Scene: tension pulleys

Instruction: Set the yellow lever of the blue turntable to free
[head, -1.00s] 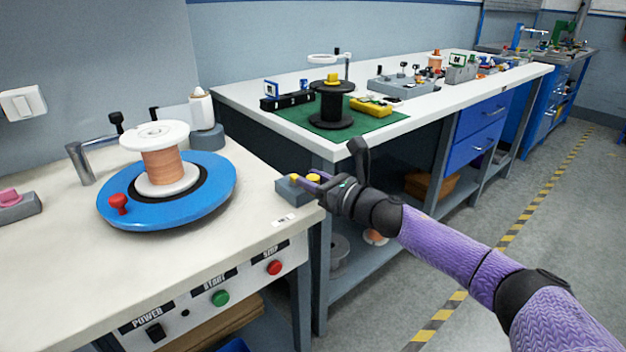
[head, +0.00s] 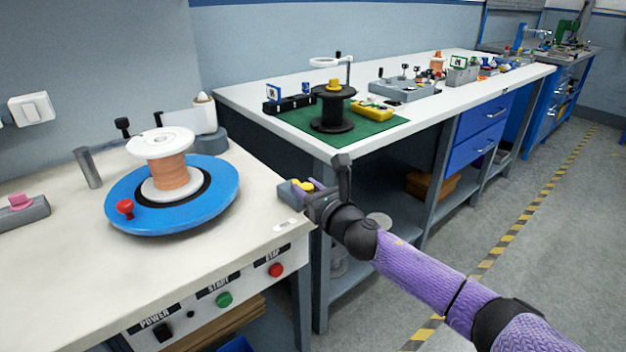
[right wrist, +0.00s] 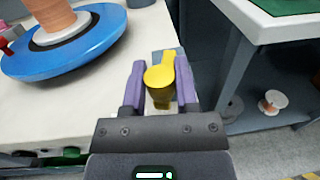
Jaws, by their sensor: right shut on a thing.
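The yellow lever (right wrist: 160,78) sits on a small grey-blue block at the right edge of the white bench; it also shows in the head view (head: 306,186). My right gripper (right wrist: 160,92) is shut on the lever, with a purple finger on each side of it; in the head view it reaches the block from the right (head: 312,188). The blue turntable (head: 222,199) lies left of the block, carrying a white-flanged copper spool (head: 170,176) and a red knob (head: 125,208). Any marking for the lever's positions is unreadable. My left gripper is out of view.
The bench front has a green start button (head: 224,299) and a red stop button (head: 275,270). A second table with a green mat (head: 375,130) and a black spool (head: 333,108) stands behind to the right. The bench top in front of the turntable is clear.

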